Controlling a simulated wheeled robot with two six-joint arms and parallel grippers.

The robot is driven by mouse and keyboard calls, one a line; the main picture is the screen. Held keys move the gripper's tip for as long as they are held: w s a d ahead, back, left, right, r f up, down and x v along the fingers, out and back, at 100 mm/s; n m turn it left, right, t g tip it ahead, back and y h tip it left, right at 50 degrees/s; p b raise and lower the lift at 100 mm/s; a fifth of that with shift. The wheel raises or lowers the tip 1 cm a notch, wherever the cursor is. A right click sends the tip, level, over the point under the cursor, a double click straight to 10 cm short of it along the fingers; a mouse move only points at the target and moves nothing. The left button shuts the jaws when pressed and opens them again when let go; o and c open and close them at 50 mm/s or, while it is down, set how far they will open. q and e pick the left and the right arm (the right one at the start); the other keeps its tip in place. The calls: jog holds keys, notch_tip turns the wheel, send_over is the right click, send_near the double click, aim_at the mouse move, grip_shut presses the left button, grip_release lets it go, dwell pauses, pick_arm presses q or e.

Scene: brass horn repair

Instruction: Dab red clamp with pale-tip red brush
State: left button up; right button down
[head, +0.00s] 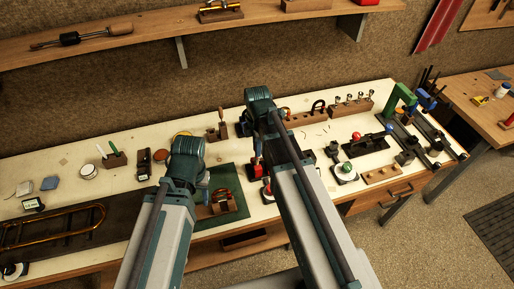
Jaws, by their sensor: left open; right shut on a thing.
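My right gripper (257,150) hangs below its wrist over the middle of the bench, largely hidden by my own arm. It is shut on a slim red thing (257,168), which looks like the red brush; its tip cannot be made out. Another small red piece (267,190) shows just below, beside my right forearm; I cannot tell whether it is the red clamp. My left gripper (201,186) is open, low over the green mat (238,186), and mostly hidden behind its wrist.
A brass horn slide (50,226) lies on a dark mat at the left. A green clamp (399,97) and a blue clamp (427,100) stand at the bench's right end. A red ball (356,136) and wooden holders stand right of my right arm. A shelf (150,37) runs above.

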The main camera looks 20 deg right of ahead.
jog(key=shift+r+p, duration=2.4)
jog(key=shift+r, duration=0.3)
jog(key=shift+f, duration=0.1)
jog(key=shift+d, duration=0.1)
